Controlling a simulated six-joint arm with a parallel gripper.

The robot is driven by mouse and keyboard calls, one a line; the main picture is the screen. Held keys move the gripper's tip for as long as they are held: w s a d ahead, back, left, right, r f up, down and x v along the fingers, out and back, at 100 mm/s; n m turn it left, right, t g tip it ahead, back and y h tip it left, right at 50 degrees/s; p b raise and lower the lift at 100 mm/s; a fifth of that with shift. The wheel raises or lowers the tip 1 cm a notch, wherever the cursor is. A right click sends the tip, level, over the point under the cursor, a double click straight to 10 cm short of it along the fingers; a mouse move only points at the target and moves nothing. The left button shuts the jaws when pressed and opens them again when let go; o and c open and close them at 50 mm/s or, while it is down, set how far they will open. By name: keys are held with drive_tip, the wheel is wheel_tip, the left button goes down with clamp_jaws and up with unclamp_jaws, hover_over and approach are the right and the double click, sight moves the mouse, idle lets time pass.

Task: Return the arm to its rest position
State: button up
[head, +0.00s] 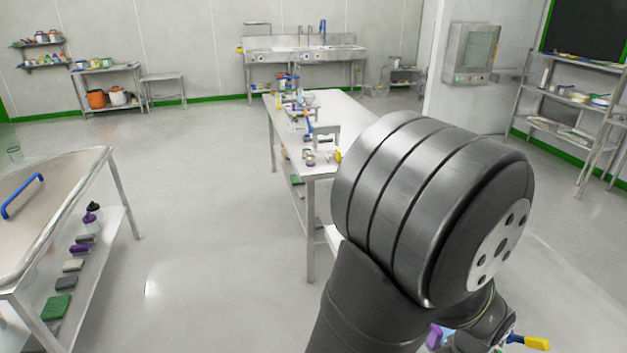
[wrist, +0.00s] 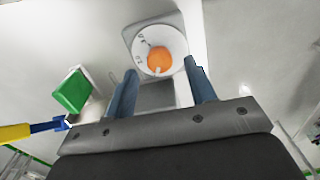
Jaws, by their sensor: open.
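My gripper (wrist: 160,68) shows in the wrist view with its two blue fingers spread apart and nothing between them. In the head view my dark arm fills the right foreground, and the gripper's fingers cannot be made out there.
In the wrist view a green-topped white block (wrist: 73,91) and a yellow-handled tool (wrist: 16,133) lie to the left. The head view shows a long white table (head: 345,108), a steel table (head: 60,183) at left, a shelf rack (head: 570,95) at right, and open floor between.

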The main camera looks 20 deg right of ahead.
wheel_tip(320, 180, down, 2)
drive_tip(key=shift+f, duration=0.15)
drive_tip(key=m, duration=0.5)
drive_tip(key=shift+m, duration=0.4)
drive_tip(key=m, duration=0.6)
drive_tip(key=shift+d, duration=0.1)
